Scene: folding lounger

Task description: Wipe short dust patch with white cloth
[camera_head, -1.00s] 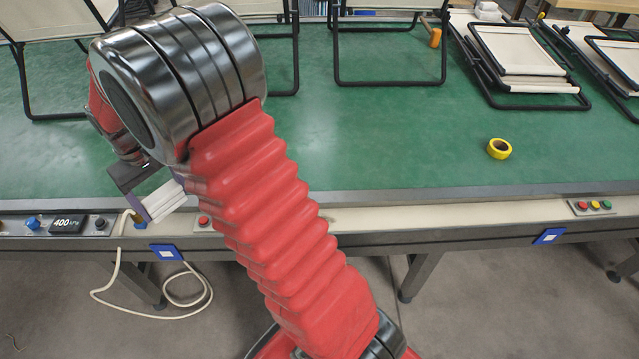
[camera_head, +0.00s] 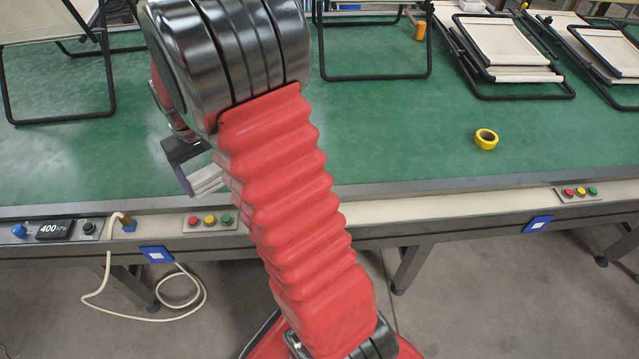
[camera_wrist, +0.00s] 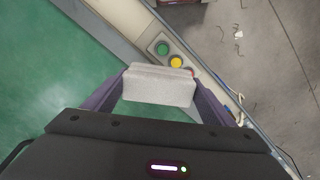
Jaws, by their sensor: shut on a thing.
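The white cloth (camera_wrist: 160,86) is a pale, folded, block-like pad between the two purple fingers of my gripper (camera_wrist: 160,78) in the wrist view. The gripper is shut on it. In the head view the cloth (camera_head: 207,181) shows beside the red arm, near the front edge of the green table, with part of the gripper (camera_head: 185,160) above it. In the wrist view the cloth appears over the table edge, beside the button box. Whether it touches a surface I cannot tell. I cannot make out the dust patch in either current view; my arm covers part of the table's front.
The green table (camera_head: 400,135) has a pale front ledge (camera_head: 445,205). A button box (camera_head: 210,221), a pressure panel (camera_head: 55,231) and a hose (camera_head: 150,318) are at the left. Yellow tape (camera_head: 486,139) lies at the right.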

